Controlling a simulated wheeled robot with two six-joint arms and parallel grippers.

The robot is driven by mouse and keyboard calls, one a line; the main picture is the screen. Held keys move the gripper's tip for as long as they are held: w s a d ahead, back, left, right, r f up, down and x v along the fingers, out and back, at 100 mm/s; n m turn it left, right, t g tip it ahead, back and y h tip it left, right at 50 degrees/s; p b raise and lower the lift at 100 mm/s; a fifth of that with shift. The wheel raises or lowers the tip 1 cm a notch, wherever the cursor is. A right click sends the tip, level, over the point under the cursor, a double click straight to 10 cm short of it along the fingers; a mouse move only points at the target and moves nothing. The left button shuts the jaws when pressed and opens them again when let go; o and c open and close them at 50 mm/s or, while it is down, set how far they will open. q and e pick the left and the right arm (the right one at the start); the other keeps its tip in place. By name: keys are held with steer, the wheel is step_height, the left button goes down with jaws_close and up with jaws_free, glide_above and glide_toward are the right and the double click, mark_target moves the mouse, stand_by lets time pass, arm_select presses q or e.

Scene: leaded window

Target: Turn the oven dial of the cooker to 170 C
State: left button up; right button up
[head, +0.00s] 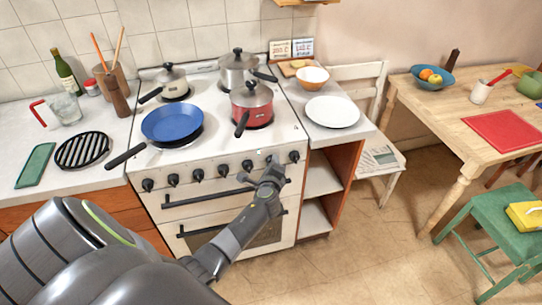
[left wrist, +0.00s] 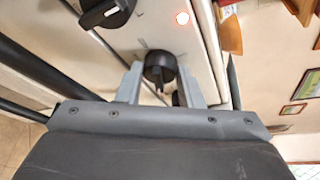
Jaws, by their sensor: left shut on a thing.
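The white cooker (head: 215,200) has a row of black dials along its front. My left gripper (head: 268,170) is at the right part of this row, in front of the panel. In the left wrist view its two grey fingers stand on either side of a round black dial (left wrist: 159,66), shut on it. Short dark marks show on the panel around this dial, too small to read. In the head view the gripper hides most of the held dial. Another dial (head: 294,156) is to its right, uncovered. My right gripper is out of view.
A neighbouring dial (head: 247,165) is close on the left. The oven handle (head: 200,197) runs just below. A blue pan (head: 172,122), a red pot (head: 251,104) and other pots stand on the hob.

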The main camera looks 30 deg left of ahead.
arm_select(q)
steer(key=m+g+p, duration=0.1)
steer(key=p, duration=0.1)
steer(key=m+g+p, duration=0.1)
steer(key=m+p, duration=0.1)
steer(key=shift+w+d+r+y, duration=0.15)
steer(key=shift+r+y, duration=0.15)
steer(key=shift+f+m+g+y+p, duration=0.1)
steer(key=shift+m+g+y+p, duration=0.35)
steer(key=shift+m+p, duration=0.45)
steer(key=shift+w+d+f+m+g+y+p, duration=0.1)
steer(key=shift+m+g+y+p, duration=0.25)
steer(key=shift+m+g, duration=0.5)
steer(key=o, duration=1)
